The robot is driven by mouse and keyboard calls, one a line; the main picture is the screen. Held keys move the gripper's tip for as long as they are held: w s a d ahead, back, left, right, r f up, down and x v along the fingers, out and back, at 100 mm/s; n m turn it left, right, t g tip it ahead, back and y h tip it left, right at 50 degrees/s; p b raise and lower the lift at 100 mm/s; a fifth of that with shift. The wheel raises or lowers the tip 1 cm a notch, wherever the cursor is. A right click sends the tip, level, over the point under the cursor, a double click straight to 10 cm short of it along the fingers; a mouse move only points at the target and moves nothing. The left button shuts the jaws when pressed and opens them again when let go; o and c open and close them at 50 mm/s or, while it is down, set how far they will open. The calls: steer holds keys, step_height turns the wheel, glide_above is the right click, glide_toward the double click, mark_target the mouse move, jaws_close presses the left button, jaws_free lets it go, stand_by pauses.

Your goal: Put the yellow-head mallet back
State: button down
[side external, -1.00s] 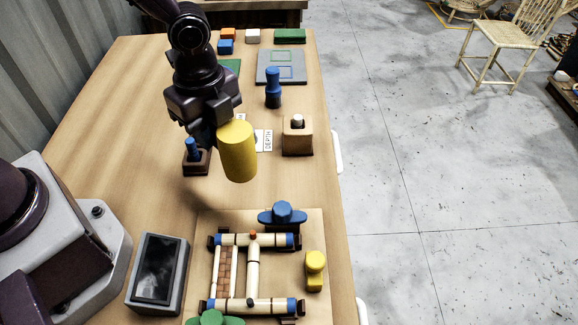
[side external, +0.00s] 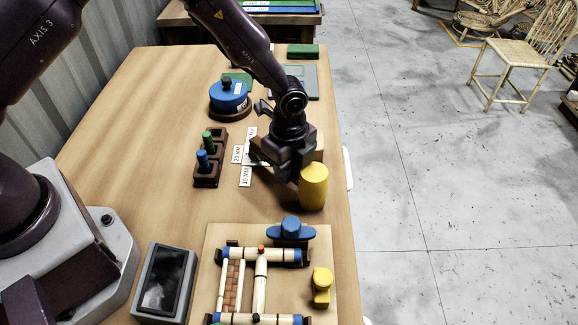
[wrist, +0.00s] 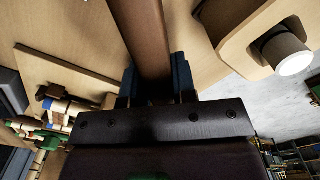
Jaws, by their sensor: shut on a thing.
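My gripper is shut on the brown handle (wrist: 143,30) of the yellow-head mallet, which runs between its fingers (wrist: 157,85) in the wrist view. In the side view the gripper body (side external: 288,150) is above the right part of the bench, and the yellow head (side external: 313,187) hangs at its near right side. A tan wooden block (wrist: 235,35) with a white round-ended piece (wrist: 287,54) lies to the right of the handle in the wrist view. In the side view my gripper mostly hides this block.
A board with a rattan frame (side external: 260,280), a blue knob (side external: 291,228) and a yellow clamp (side external: 321,287) is nearer. A rack with blue and green pegs (side external: 207,170) and labelled cards (side external: 245,177) are left of my gripper. The bench's right edge is close.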

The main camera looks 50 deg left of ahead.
steer(key=shift+f, duration=0.1)
steer(key=shift+f, duration=0.4)
steer(key=c, duration=0.9)
jaws_free()
